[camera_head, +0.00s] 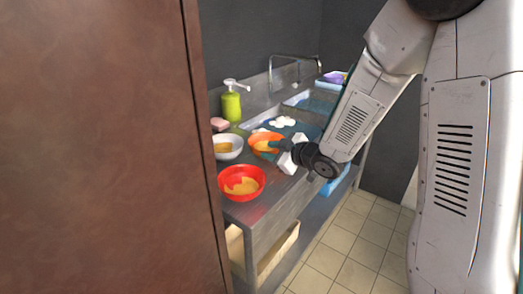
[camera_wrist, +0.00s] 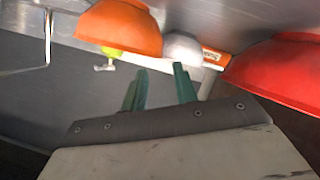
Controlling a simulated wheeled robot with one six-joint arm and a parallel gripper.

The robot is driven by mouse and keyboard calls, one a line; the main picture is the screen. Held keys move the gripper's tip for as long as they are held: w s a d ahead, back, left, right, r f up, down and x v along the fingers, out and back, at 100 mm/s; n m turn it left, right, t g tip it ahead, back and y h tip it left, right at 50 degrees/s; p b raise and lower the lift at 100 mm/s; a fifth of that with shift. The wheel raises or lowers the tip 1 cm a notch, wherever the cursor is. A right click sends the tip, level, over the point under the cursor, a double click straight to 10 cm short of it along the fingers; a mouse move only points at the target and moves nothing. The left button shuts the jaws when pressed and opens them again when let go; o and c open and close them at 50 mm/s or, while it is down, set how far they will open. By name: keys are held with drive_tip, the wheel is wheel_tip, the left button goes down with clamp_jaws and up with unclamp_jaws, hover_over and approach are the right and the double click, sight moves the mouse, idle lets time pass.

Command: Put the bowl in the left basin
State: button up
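Three bowls with orange-yellow contents stand at the near end of the steel counter: an orange bowl (camera_head: 264,138), a white bowl (camera_head: 236,153) left of it and a red bowl (camera_head: 240,193) in front. The near, left basin (camera_head: 306,129) lies behind them with white patches in it; the far basin (camera_head: 300,99) is beyond. My gripper (camera_head: 279,145) is at the orange bowl's right side; contact cannot be told. In the wrist view my green fingers (camera_wrist: 160,68) are apart with nothing between them. The orange bowl (camera_wrist: 125,28), white bowl (camera_wrist: 182,48) and red bowl (camera_wrist: 275,75) show there too.
A green soap bottle (camera_head: 231,106) and a pink sponge (camera_head: 219,124) stand at the counter's back left. A faucet (camera_head: 292,58) rises behind the basins. A large brown panel (camera_head: 105,150) fills the left. A wooden crate (camera_head: 279,255) sits below; the tiled floor (camera_head: 345,245) is clear.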

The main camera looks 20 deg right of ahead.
drive_tip(key=s+d+r+m+h, duration=0.3)
drive_tip(key=s+d+r+h, duration=0.2)
drive_tip(key=s+d+r, duration=0.15)
drive_tip(key=s+d+r+m+g+h, duration=0.1)
drive_tip(key=s+m+g+h, duration=0.1)
drive_tip(key=s, duration=0.5)
drive_tip(key=s+d+r+m+g+h, duration=0.1)
drive_tip(key=s+r+m+g+h, duration=0.1)
drive_tip(key=s+m+g, duration=0.2)
drive_tip(key=s, duration=0.3)
drive_tip(key=shift+d, duration=0.4)
drive_tip(key=shift+o, duration=0.2)
drive_tip(key=s+a+r+m+g+y, duration=0.1)
drive_tip(key=s+a+g, duration=0.1)
drive_tip(key=s, duration=0.6)
drive_tip(key=s+a+r+m+g+y, duration=0.1)
drive_tip(key=s+a+g, duration=0.2)
drive_tip(key=s, duration=0.5)
drive_tip(key=shift+s+a, duration=0.2)
drive_tip(key=shift+a, duration=0.05)
